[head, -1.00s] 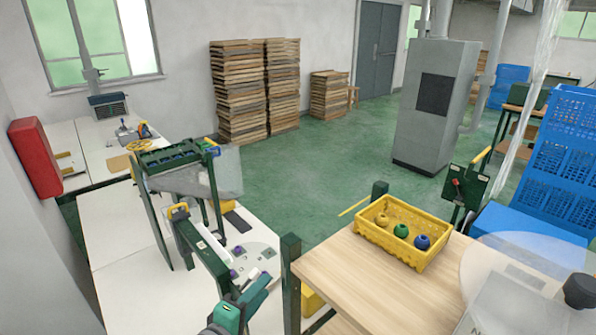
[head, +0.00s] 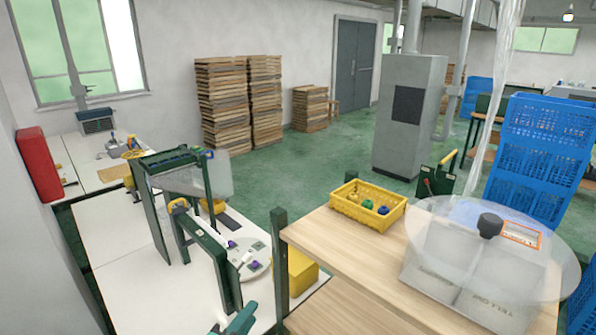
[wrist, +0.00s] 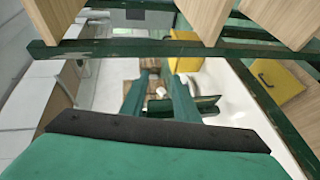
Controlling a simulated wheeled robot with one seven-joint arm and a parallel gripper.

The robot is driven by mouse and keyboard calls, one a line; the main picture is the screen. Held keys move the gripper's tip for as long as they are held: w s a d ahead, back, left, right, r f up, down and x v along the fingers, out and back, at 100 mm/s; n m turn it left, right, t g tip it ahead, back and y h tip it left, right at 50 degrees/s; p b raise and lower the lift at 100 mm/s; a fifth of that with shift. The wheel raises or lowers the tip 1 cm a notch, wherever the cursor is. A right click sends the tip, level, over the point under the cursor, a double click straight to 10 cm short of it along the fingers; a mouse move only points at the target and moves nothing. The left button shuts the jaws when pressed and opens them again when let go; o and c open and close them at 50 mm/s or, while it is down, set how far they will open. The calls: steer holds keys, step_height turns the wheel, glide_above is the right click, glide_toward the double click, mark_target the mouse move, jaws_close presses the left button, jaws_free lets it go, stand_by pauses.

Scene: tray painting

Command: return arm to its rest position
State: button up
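A teal piece of my arm (head: 238,320) shows at the bottom edge of the head view, beside a dark green frame on the white table. In the wrist view a wide green part with a black front edge (wrist: 155,132), which looks like part of my gripper, fills the bottom.
A white table (head: 110,235) lies left. Green floor is open behind.

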steer(key=s+d+f+m+y, duration=0.1)
steer(key=s+d+f+y, duration=0.2)
steer(key=s+f, duration=0.55)
steer(key=s+d+f+m+y, duration=0.1)
steer(key=s+d+f+y, duration=0.15)
steer(key=s+f, duration=0.55)
steer(key=s+d+r+m, duration=0.1)
steer(key=s+d+m, duration=0.1)
steer(key=s, duration=0.5)
steer(key=s+d+r+m, duration=0.1)
steer(key=s+d+m, duration=0.1)
steer(key=s+m, duration=0.3)
steer(key=s+d+m, duration=0.2)
steer(key=s+m, duration=0.1)
steer(key=s, duration=0.6)
steer(key=shift+s+d+r+m+t, duration=0.25)
steer(key=shift+s+r+m+t, duration=0.05)
steer(key=shift+s+r+m, duration=0.1)
steer(key=shift+w, duration=0.1)
